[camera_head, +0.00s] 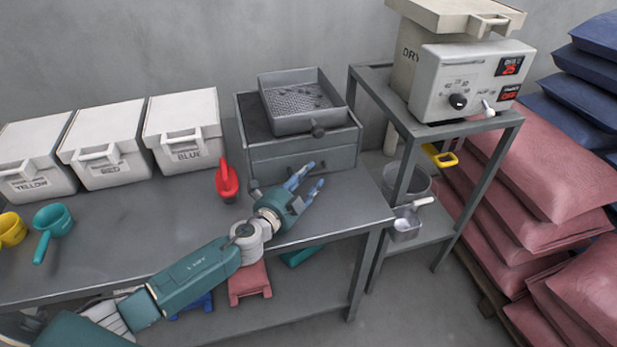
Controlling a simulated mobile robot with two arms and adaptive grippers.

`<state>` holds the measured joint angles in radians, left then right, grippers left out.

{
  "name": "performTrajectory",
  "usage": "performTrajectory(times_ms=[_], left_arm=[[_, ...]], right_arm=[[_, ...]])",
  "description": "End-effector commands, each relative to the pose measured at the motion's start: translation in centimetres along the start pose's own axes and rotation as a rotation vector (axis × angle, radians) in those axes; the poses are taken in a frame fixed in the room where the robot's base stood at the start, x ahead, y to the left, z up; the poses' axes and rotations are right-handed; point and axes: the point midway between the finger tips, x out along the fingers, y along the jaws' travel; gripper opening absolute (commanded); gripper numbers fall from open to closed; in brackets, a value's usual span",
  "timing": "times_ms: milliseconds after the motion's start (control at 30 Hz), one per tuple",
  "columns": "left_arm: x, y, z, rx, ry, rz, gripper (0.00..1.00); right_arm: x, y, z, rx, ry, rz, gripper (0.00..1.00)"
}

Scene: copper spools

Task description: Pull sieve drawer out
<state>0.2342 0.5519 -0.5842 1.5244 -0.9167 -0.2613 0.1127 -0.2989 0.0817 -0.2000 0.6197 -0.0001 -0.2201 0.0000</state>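A grey metal sieve unit (338,142) stands on the bench, with a drawer front (275,163) facing me. The drawer looks closed. Its handle is largely hidden by my fingers. A square sieve tray (335,118) with a perforated floor, a few dark bits in it and a dark front knob (318,131) sits on top of the unit. My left gripper (308,178) is in front of the drawer, its two bluish fingers spread apart with nothing seen between them. Whether a fingertip touches the drawer is not clear. My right gripper is not in view.
White lidded bins marked YELLOW (30,150), RED (100,147) and BLUE (183,130) stand left. A red scoop (227,181) sits close to my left gripper. A dryer (470,80) stands on the right stand (378,83). The bench's front middle is bare.

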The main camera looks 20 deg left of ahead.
Motion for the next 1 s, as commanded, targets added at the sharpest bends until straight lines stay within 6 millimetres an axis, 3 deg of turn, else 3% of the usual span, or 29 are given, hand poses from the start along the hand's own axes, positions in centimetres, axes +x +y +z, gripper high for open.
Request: performTrajectory(times_ms=[100,300,500,800,1000], left_arm=[[0.3,0.0,0.0,0.0,-0.001,0.001,0.37],[0.3,0.0,0.0,0.0,-0.001,0.001,0.37],[0.3,0.0,0.0,0.0,-0.001,0.0,0.0],[0.1,0.1,-0.2,-0.001,0.0,0.001,0.0],[-1.9,0.7,-2.2,-0.006,0.001,0.003,0.0]], right_arm=[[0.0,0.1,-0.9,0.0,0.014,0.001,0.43],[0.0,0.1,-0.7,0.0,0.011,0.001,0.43],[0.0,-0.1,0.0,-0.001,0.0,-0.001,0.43],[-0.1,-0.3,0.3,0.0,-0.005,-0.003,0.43],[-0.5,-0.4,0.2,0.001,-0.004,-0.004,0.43]])
